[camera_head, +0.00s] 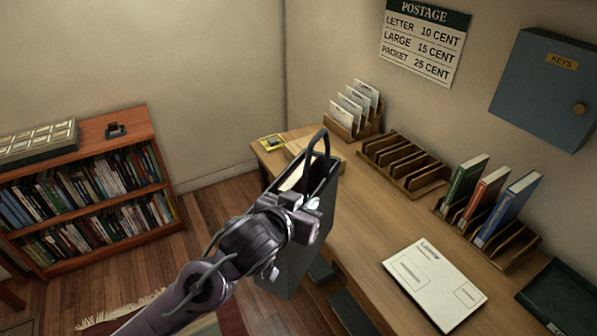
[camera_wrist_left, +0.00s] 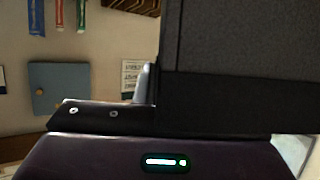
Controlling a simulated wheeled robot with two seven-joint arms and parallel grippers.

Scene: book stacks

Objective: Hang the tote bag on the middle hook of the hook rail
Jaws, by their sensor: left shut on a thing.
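A dark grey tote bag (camera_head: 314,225) with a looped black handle hangs upright from my left gripper (camera_head: 312,208) in the head view, in front of the desk's near left corner. The gripper is shut on the bag. In the left wrist view the bag (camera_wrist_left: 240,70) fills the upper right as a dark wall close to the gripper. The fingertips are partly hidden against the bag. The hook rail does not show in either view. My right gripper is not in view.
The wooden desk (camera_head: 376,222) holds a large white envelope (camera_head: 434,282), letter racks (camera_head: 404,163) and upright books (camera_head: 487,200). A blue key cabinet (camera_head: 543,88) and postage sign (camera_head: 425,42) are on the wall. A bookcase (camera_head: 92,196) stands left, with open floor between.

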